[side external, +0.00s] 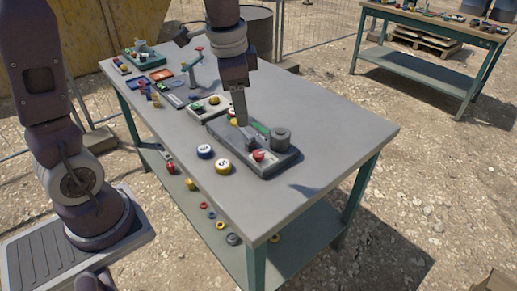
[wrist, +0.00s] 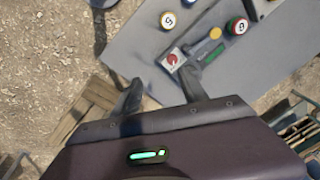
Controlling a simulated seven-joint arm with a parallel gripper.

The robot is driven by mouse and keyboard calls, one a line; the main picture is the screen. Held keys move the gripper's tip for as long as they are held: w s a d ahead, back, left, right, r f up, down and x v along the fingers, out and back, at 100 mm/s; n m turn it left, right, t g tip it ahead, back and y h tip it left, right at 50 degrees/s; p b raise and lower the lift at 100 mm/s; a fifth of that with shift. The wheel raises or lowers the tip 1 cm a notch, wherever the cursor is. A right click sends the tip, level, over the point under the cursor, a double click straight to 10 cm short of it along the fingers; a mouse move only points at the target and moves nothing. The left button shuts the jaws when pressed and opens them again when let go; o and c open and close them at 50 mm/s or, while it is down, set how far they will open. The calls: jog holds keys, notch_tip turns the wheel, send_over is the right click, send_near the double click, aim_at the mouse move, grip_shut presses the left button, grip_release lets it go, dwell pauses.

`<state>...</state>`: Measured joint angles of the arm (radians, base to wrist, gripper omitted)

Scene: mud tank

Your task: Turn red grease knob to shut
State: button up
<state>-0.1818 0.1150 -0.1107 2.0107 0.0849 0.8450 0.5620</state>
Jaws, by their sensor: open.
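The red knob (side external: 258,155) sits on a pale plate at the near end of a dark grey panel box (side external: 267,170) on the table. In the wrist view the red knob (wrist: 172,59) lies just beyond the fingertips, nearer the right finger. I cannot read the knob's setting.
Two numbered balls, one blue and white (side external: 205,151) and one yellow (side external: 222,167), lie left of the box. Other small devices crowd the table's far left. The table's right side (side external: 340,125) is clear.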

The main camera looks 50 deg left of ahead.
aim_at(258, 153)
jog(key=w+a+f+m, duration=0.1)
jog(key=w+f, duration=0.1)
jog(key=f, duration=0.1)
jog(key=w+f+m+g, duration=0.1)
jog(key=w+f, duration=0.1)
jog(key=f, duration=0.1)
jog(key=w+a+f+m, duration=0.1)
jog(key=w+f, duration=0.2)
jog(key=f, duration=0.1)
jog(key=shift+a+g+h, duration=0.3)
jog(key=shift+a, duration=0.05)
notch_tip(258, 153, down, 8)
jog(key=shift+w+f, duration=0.1)
jog(key=shift+w, duration=0.05)
grip_shut()
